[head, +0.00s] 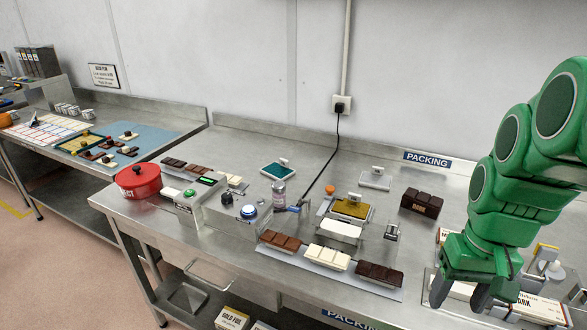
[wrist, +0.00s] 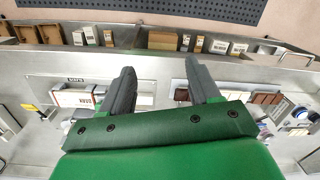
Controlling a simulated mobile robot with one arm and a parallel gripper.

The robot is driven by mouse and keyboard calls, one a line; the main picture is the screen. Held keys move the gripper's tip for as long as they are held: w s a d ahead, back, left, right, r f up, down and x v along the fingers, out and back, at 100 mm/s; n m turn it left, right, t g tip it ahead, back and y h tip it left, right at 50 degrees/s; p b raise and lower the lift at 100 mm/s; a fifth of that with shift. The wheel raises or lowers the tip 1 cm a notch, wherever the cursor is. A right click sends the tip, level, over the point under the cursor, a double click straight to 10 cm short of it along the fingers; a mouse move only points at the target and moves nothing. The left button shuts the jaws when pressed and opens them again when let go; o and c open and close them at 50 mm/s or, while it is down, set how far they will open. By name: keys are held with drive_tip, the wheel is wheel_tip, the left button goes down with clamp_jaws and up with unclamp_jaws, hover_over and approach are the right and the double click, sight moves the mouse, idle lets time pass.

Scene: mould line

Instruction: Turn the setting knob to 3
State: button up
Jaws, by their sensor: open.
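A small black knob (head: 227,198) stands on top of a grey metal machine (head: 232,222) in the middle of the bench, in the head view. The knob's pointer and numbers are too small to read. My gripper (head: 462,293) is at the right of the head view, over the packing end, well apart from the knob. Its two dark fingers show spread in the wrist view (wrist: 158,80), open, with nothing between them.
Chocolate bars lie on a tray (head: 325,280) in front. Cartons lie below my gripper.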

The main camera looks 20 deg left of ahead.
drive_tip(key=w+a+r+n+t+y, duration=0.1)
drive_tip(key=w+a+n, duration=0.6)
drive_tip(key=w+a, duration=1.5)
drive_tip(key=n+y, duration=0.3)
drive_tip(key=n, duration=0.5)
approach(227, 195)
drive_tip(key=shift+x, duration=4.3)
drive_tip(key=shift+s, duration=0.1)
drive_tip(key=shift+c, duration=0.2)
drive_tip(key=c, duration=1)
